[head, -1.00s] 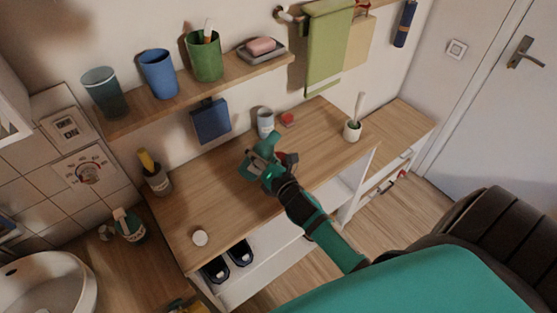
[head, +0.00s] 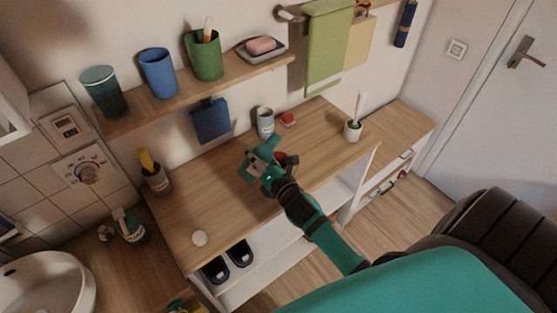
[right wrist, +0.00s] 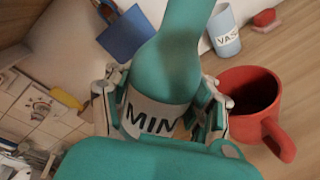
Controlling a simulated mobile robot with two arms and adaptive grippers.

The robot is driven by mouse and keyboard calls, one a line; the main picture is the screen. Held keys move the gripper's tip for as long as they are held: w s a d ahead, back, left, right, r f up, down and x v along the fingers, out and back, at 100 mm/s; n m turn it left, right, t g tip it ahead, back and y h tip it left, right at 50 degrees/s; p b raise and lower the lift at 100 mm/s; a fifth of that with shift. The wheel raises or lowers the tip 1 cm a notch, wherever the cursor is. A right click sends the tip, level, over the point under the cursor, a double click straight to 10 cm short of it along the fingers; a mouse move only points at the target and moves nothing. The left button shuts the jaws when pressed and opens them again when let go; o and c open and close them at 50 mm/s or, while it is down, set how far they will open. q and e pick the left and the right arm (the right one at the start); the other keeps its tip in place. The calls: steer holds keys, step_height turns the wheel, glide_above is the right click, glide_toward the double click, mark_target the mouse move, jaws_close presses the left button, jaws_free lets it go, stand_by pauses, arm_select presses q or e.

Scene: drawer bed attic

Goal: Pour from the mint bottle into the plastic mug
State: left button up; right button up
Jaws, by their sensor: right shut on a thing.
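The mint bottle is teal with a white label reading "MIN". It shows large in the right wrist view (right wrist: 180,55) and partly in the head view (head: 267,148). My right gripper (head: 262,168) is shut on the bottle around its label, one finger on each side, and holds it above the wooden counter. The bottle looks tilted. The red plastic mug (right wrist: 248,92) stands upright beside the bottle, its handle toward the lower right. It looks dark inside; its contents cannot be told. In the head view the mug (head: 281,158) is mostly hidden by my gripper. My left gripper is out of view.
Behind the mug stand a grey "VAS" cup (head: 265,123) and a small red object (head: 288,119). A white brush holder (head: 352,131) is at right, a bottle with a yellow top (head: 154,175) at left. A shelf (head: 190,97) overhangs the back. The front left counter is mostly clear.

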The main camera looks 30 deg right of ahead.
steer(key=shift+f, duration=0.3)
stand_by(0.5)
steer(key=shift+a+r+m, duration=0.3)
steer(key=shift+r+m, duration=0.05)
steer(key=shift+m, duration=0.65)
stand_by(1.5)
steer(key=shift+a+f+m+y, duration=0.15)
steer(key=shift+m+y, duration=0.25)
steer(key=shift+m, duration=0.3)
stand_by(1.9)
steer(key=shift+a+f+m+b, duration=0.2)
steer(key=shift+f+m+b, duration=0.1)
steer(key=shift+f+m, duration=0.4)
stand_by(1.6)
